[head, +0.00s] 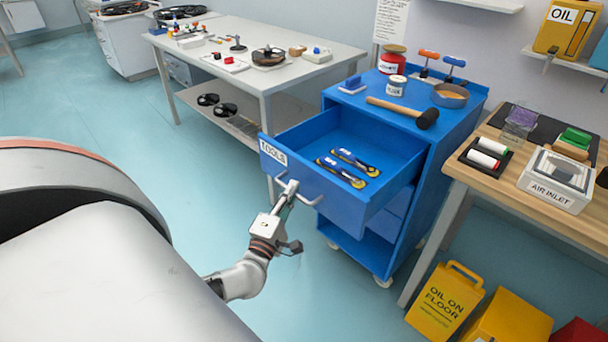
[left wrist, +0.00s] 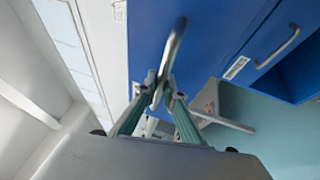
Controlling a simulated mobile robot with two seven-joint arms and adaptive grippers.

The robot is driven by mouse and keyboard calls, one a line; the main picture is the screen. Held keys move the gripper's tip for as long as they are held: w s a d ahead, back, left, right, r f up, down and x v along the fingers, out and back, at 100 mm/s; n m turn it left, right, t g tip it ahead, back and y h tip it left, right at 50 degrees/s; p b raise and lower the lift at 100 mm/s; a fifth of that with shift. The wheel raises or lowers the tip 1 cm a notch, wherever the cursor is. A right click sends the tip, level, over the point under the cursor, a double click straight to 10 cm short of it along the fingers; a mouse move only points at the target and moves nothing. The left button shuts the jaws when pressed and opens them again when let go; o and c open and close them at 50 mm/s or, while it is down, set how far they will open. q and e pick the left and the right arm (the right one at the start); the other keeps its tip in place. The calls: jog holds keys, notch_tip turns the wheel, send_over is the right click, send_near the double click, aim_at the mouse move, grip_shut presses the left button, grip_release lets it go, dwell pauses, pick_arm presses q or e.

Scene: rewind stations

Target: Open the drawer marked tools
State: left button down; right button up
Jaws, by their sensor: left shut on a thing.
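The blue drawer marked tools (head: 318,196) stands pulled out of the blue cart (head: 400,235), with its "TOOLS" label (head: 273,152) at the left of its front. Two blue-and-yellow tools (head: 347,168) lie inside it. My left gripper (head: 287,191) is at the drawer's front and shut on the drawer handle (head: 308,199). In the left wrist view, the fingers (left wrist: 158,92) close around the grey handle bar (left wrist: 176,45). My right gripper is not in view.
The cart's top holds a mallet (head: 405,111), tins and a bowl (head: 449,95). A white workbench (head: 300,78) stands behind the drawer on the left. A wooden bench (head: 470,180) and a yellow "OIL ON FLOOR" sign (head: 443,302) are on the right. Floor before the drawer is clear.

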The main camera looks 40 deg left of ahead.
pick_arm(q)
jog(key=s, duration=0.3)
jog(key=shift+s+a, duration=0.1)
jog(key=shift+s, duration=0.05)
jog(key=c, duration=2.1)
grip_release()
jog(key=shift+c, duration=0.2)
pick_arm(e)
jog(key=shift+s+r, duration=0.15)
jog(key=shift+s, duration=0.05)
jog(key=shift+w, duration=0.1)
pick_arm(q)
jog(key=v, duration=1.2)
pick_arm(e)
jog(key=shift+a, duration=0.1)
